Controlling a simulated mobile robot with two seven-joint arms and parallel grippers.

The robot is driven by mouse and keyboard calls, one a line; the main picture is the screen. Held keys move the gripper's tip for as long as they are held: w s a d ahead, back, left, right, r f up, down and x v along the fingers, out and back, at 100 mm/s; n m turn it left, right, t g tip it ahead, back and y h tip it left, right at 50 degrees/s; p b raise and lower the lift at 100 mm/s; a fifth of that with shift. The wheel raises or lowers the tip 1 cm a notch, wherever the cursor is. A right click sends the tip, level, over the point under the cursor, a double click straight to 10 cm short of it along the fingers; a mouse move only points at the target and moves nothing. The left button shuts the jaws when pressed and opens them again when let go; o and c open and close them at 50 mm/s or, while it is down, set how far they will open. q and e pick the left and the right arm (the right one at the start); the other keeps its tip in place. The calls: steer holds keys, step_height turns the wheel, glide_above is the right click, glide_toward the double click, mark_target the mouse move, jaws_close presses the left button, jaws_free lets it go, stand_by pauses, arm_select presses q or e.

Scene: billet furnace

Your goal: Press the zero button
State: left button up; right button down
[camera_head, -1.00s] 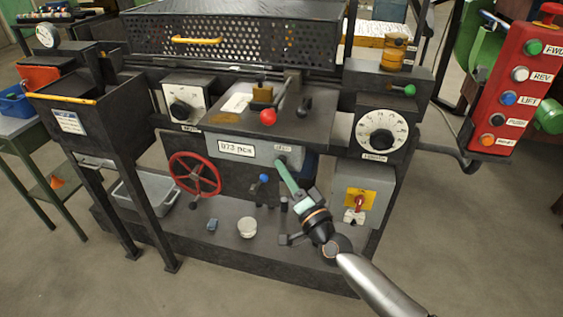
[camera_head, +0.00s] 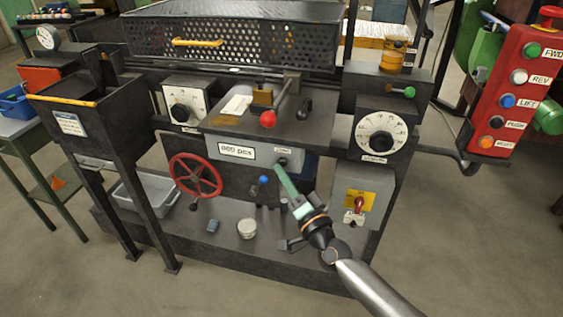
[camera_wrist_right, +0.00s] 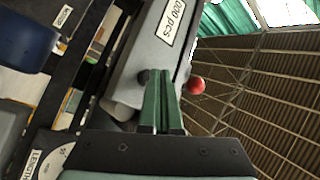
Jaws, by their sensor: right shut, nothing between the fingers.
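The grey counter box (camera_head: 262,155) sits under the front edge of the machine's top plate, and its white display (camera_head: 237,151) reads 000 pcs. The dark zero button (camera_head: 283,162) is at the right end of the box front, below a small label. My right gripper (camera_head: 279,169) has green fingers shut together and empty, with the tips just below and in front of the button. A small gap seems to show there. In the right wrist view the shut fingers (camera_wrist_right: 157,74) point at the box (camera_wrist_right: 148,60), partly covering the button area. My left gripper is not in view.
A red-knobbed lever (camera_head: 268,119) stands above the box, and a blue-knobbed lever (camera_head: 264,180) is below it. A red handwheel (camera_head: 195,176) is at left. A grey switch box (camera_head: 357,196) with a red handle is at right, below a white dial (camera_head: 381,135).

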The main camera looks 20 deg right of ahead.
steer(key=shift+s+a, duration=0.2)
steer(key=s+a, duration=0.1)
steer(key=s+a+p, duration=0.1)
steer(key=s+p, duration=0.1)
steer(key=s, duration=0.1)
steer(key=shift+s+a, duration=0.1)
steer(key=shift+a, duration=0.3)
stand_by(0.8)
